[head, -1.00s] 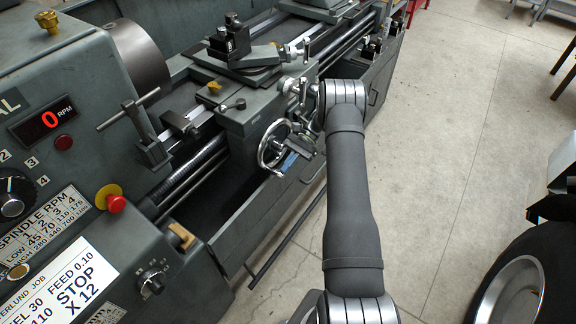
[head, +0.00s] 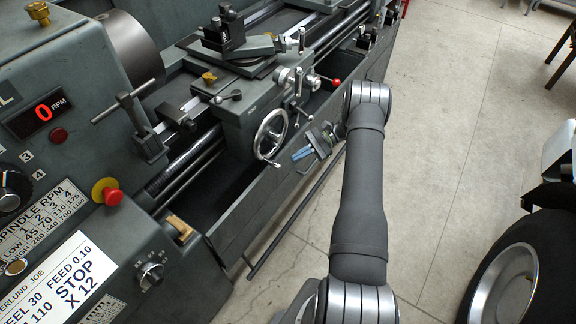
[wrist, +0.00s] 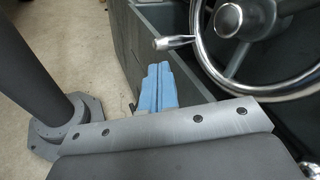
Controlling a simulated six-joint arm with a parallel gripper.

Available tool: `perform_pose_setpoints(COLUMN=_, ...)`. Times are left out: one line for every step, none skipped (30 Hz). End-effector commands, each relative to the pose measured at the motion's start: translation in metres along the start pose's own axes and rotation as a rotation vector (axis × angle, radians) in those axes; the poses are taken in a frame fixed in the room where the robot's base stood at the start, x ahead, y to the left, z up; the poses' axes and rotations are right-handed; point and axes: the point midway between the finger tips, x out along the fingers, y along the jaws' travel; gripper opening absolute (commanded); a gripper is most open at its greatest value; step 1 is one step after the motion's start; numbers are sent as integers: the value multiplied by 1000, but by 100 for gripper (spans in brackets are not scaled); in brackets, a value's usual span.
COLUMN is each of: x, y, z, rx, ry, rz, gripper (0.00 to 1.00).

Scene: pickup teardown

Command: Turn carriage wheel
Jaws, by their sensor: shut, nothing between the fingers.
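The carriage wheel (head: 270,134) is a silver handwheel with a crank handle on the front of the lathe carriage (head: 238,114). The wheel (wrist: 293,83) fills the upper right of the wrist view, with its handle (wrist: 173,43) pointing left. My gripper (head: 302,153) has blue fingers and stands to the right of the wheel, apart from it, in front of the lathe. In the wrist view the blue fingers (wrist: 158,85) lie together, shut and empty, below and left of the wheel handle.
A red-knobbed lever (head: 335,83) sticks out above my gripper. A red stop button (head: 112,195) and the tool post (head: 224,32) are on the lathe. A dark bar (head: 290,225) runs low along the lathe front. Open concrete floor (head: 450,120) lies to the right.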

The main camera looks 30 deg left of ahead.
Motion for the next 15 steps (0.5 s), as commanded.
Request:
perform_pose_setpoints(x=3, y=16, z=-2, rx=-23, ry=-24, rz=-117, gripper=0)
perform_pose_setpoints(x=4, y=22, z=-4, rx=-44, ry=-31, rz=-189, gripper=0)
perform_pose_setpoints(x=6, y=31, z=-5, rx=-69, ry=-31, rz=-285, gripper=0)
perform_pose_setpoints(x=6, y=37, z=-7, rx=-86, ry=-24, rz=-357, gripper=0)
perform_pose_setpoints(x=7, y=44, z=-8, rx=-100, ry=-14, rz=-429, gripper=0)
perform_pose_setpoints(x=7, y=52, z=-10, rx=-115, ry=8, rz=-523, gripper=0)
perform_pose_setpoints(x=7, y=59, z=-11, rx=-122, ry=28, rz=-590, gripper=0)
perform_pose_setpoints(x=6, y=66, z=-12, rx=-128, ry=52, rz=-654, gripper=0)
perform_pose_setpoints(x=6, y=75, z=-14, rx=-132, ry=88, rz=-733, gripper=0)
perform_pose_setpoints(x=5, y=81, z=-15, rx=-133, ry=115, rz=-785, gripper=0)
perform_pose_setpoints(x=4, y=87, z=-16, rx=-130, ry=145, rz=-833, gripper=0)
perform_pose_setpoints(x=4, y=95, z=-18, rx=-128, ry=183, rz=-888, gripper=0)
perform_pose_setpoints(x=3, y=100, z=-19, rx=-124, ry=210, rz=-923, gripper=0)
perform_pose_setpoints(x=2, y=105, z=-19, rx=-119, ry=235, rz=-953, gripper=0)
perform_pose_setpoints(x=2, y=110, z=-20, rx=-114, ry=264, rz=-985, gripper=0)
